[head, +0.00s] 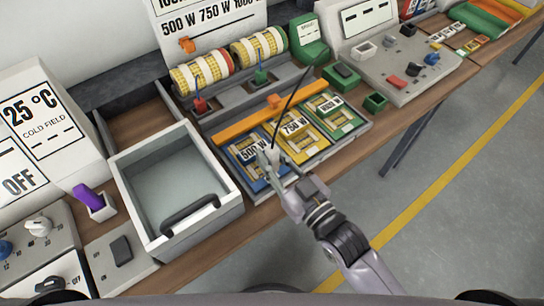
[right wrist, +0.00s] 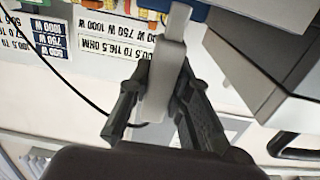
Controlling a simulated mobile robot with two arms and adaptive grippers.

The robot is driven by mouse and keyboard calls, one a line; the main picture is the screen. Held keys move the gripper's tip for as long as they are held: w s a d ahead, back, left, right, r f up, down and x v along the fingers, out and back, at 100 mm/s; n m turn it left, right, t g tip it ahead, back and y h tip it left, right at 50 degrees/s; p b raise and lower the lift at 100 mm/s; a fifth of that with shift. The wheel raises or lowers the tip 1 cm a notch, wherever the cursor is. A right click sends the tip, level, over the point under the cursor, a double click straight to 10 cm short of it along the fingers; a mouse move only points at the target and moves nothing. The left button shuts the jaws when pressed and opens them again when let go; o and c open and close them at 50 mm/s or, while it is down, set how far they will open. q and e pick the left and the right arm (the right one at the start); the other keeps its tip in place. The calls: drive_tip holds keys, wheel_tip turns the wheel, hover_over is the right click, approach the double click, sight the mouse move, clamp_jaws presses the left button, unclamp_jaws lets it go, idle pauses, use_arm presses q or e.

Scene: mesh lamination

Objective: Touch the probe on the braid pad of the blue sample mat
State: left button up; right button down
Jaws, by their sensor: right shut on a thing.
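The blue sample mat (head: 240,158), labelled 500 W, lies at the left end of a row of three mats on the bench. My right gripper (head: 279,182) reaches over its right part and hides some of it. The gripper is shut on a pale grey probe (head: 266,158), which also shows between the fingers (right wrist: 160,115) in the right wrist view (right wrist: 163,85). A thin black cable runs up from the probe area. I cannot tell whether the probe tip touches the mat, and the braid pad is not clearly distinguishable. My left gripper is not in view.
A yellow 750 W mat (head: 304,147) and a green mat (head: 347,121) lie to the right. An orange bar (head: 243,125) runs behind the mats. An open grey-white bin (head: 232,209) stands close on the left. Rolls on a rack (head: 200,73) stand behind.

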sight(272, 148)
drive_tip(key=shift+f, duration=0.1)
idle(0.3)
drive_tip(key=shift+f+b, duration=0.3)
drive_tip(key=shift+f, duration=0.2)
idle(0.7)
wheel_tip(272, 148, up, 7)
drive_tip(key=p, duration=0.7)
drive_tip(key=shift+r+p, duration=0.15)
drive_tip(key=shift+p, duration=0.2)
